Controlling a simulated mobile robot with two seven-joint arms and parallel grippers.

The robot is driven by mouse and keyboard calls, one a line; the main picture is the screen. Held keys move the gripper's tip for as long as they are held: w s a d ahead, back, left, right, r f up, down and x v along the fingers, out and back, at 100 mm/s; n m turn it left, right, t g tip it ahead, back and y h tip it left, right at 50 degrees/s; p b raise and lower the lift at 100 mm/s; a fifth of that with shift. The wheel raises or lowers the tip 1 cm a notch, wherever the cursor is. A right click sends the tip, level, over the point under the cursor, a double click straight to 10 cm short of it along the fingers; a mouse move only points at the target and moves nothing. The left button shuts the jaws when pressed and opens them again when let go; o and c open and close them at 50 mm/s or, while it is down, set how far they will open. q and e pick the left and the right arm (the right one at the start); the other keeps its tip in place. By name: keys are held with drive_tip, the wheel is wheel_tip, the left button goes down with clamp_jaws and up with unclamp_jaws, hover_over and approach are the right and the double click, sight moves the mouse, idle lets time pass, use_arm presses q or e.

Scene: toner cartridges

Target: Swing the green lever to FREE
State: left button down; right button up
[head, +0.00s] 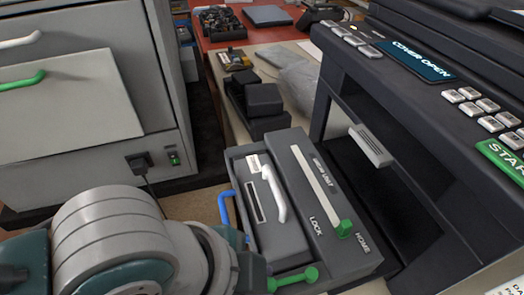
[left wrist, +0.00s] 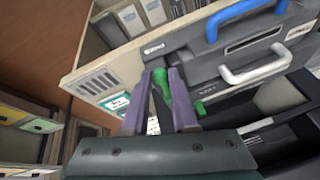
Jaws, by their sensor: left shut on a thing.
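The green lever (head: 293,279) sticks out at the front lower edge of a dark grey unit (head: 325,250), below its LOCK lettering. Its round knob points right in the head view. In the left wrist view, my left gripper (left wrist: 162,84) has purple fingers on both sides of the green lever's knob (left wrist: 160,75) and is shut on it. In the head view my wrist hides the fingers. I cannot read the word FREE in either view. My right gripper is in neither view.
A second green knob (head: 343,229) sits at the end of a white bar, near HOME. A white handle (head: 274,194) and a blue handle (head: 226,208) stand close by. The dark printer (head: 400,130) rises at right, reading COVER OPEN. A grey cabinet (head: 90,90) is at left.

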use_arm(q)
drive_tip(key=shift+d, duration=0.1)
drive_tip(key=c, duration=0.7)
unclamp_jaws()
drive_tip(key=shift+r, duration=0.1)
drive_tip(key=p+v, duration=0.2)
drive_tip(key=v, duration=0.8)
